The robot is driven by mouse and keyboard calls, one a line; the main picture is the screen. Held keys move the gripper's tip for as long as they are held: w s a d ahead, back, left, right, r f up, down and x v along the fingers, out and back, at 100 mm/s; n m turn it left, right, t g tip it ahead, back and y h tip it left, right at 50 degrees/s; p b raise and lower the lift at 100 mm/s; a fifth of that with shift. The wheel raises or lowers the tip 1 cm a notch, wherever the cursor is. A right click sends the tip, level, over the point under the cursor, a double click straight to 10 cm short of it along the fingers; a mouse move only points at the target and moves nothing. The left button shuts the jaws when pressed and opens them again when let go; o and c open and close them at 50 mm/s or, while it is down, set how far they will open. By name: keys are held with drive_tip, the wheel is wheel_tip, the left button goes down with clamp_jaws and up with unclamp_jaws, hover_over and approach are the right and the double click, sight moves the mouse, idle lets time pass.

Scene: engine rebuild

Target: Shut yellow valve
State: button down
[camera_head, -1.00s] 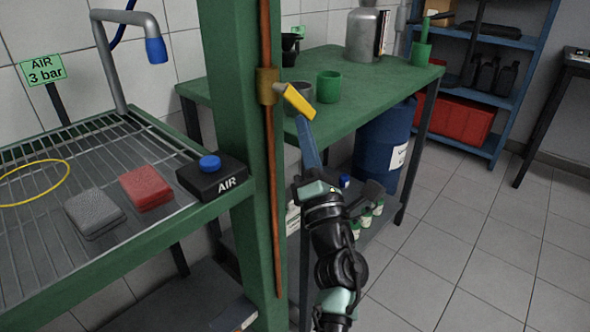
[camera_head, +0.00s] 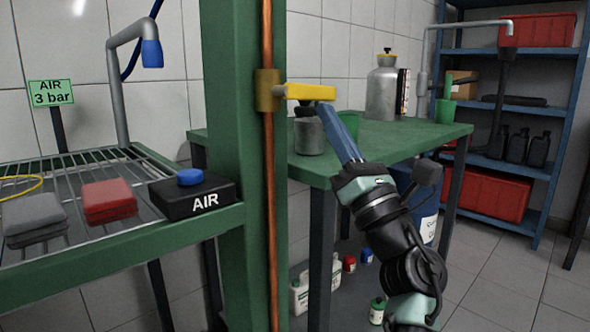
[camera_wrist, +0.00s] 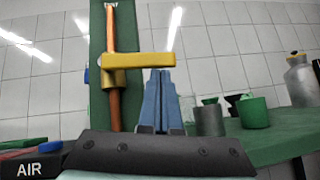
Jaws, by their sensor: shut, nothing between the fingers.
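The yellow valve lever (camera_head: 310,91) sticks out to the right from a brass valve body (camera_head: 267,91) on a vertical copper pipe. The lever lies level, across the pipe; it also shows in the wrist view (camera_wrist: 140,60). My gripper (camera_head: 326,108) has blue fingers, shut and empty. Its tips are at the lever's free end, just under it in the picture. In the wrist view the fingers (camera_wrist: 162,78) rise to the lever's lower edge near its right end. I cannot tell whether they touch it.
The pipe runs along a green post (camera_head: 230,120). Left is a wire-rack bench (camera_head: 120,245) with a black AIR box (camera_head: 193,197). Behind my arm a green table (camera_head: 400,139) carries a grey cup (camera_head: 309,138) and a metal canister (camera_head: 384,90). Blue shelves (camera_head: 520,107) stand at the right.

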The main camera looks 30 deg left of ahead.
drive_tip(key=shift+w+r, duration=0.15)
drive_tip(key=shift+r, duration=0.15)
drive_tip(key=shift+d+r, duration=0.1)
idle(0.3)
drive_tip(key=s+d+f, duration=0.2)
drive_tip(key=d+f, duration=0.4)
drive_tip(key=f, duration=0.5)
drive_tip(key=shift+s+d+f+b, duration=0.15)
drive_tip(key=shift+d+f+b, duration=0.1)
drive_tip(key=shift+b, duration=0.15)
